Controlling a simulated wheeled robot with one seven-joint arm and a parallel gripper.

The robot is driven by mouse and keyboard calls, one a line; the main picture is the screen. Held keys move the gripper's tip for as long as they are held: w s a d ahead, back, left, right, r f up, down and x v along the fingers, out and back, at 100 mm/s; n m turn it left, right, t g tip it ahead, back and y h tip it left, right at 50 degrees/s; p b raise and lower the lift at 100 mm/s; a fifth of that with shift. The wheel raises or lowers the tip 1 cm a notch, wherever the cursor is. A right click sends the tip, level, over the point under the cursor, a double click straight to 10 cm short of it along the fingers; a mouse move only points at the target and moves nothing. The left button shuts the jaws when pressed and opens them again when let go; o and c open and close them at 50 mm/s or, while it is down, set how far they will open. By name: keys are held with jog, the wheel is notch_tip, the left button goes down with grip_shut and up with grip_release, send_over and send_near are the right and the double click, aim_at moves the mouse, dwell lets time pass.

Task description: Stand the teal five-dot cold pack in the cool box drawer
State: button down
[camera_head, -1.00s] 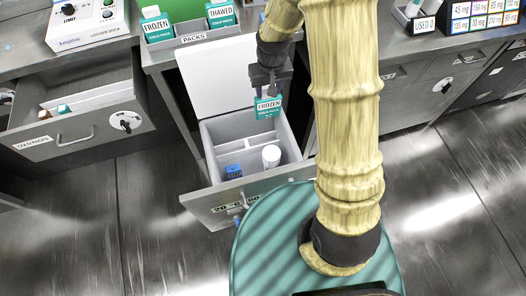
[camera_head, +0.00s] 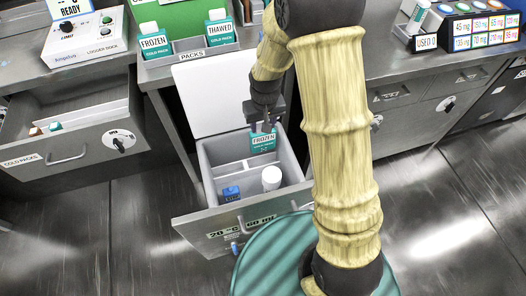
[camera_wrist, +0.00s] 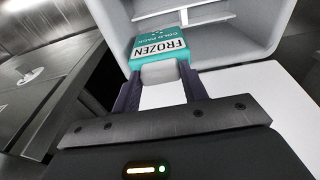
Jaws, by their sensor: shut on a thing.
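My gripper (camera_head: 264,127) is shut on a teal cold pack (camera_head: 263,143) with a white FROZEN label, held by its top. Small marks show below the label, too small to count. In the wrist view the pack (camera_wrist: 158,45) sits between the two dark fingers (camera_wrist: 160,84). The cool box drawer (camera_head: 212,236) is pulled out, its grey insert divided by thin white walls. The pack hangs over the rear right part of the insert; its lower end appears at or below the rim. I cannot tell whether it touches the floor or a divider.
A blue item (camera_head: 231,193) and a white-capped cylinder (camera_head: 271,179) stand in the drawer's front part. A white lid (camera_head: 213,98) is raised behind. A PACKS rack (camera_head: 190,58) holds FROZEN and THAWED packs. Another drawer (camera_head: 70,145) is open at left.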

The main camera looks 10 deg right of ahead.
aim_at(263, 147)
notch_tip(263, 147, down, 9)
jog(key=shift+r+b, duration=0.1)
jog(key=shift+b, duration=0.8)
jog(key=shift+f+b, duration=0.5)
jog(key=shift+f, duration=1.55)
jog(key=c, duration=0.8)
grip_release()
jog(key=shift+o, duration=0.2)
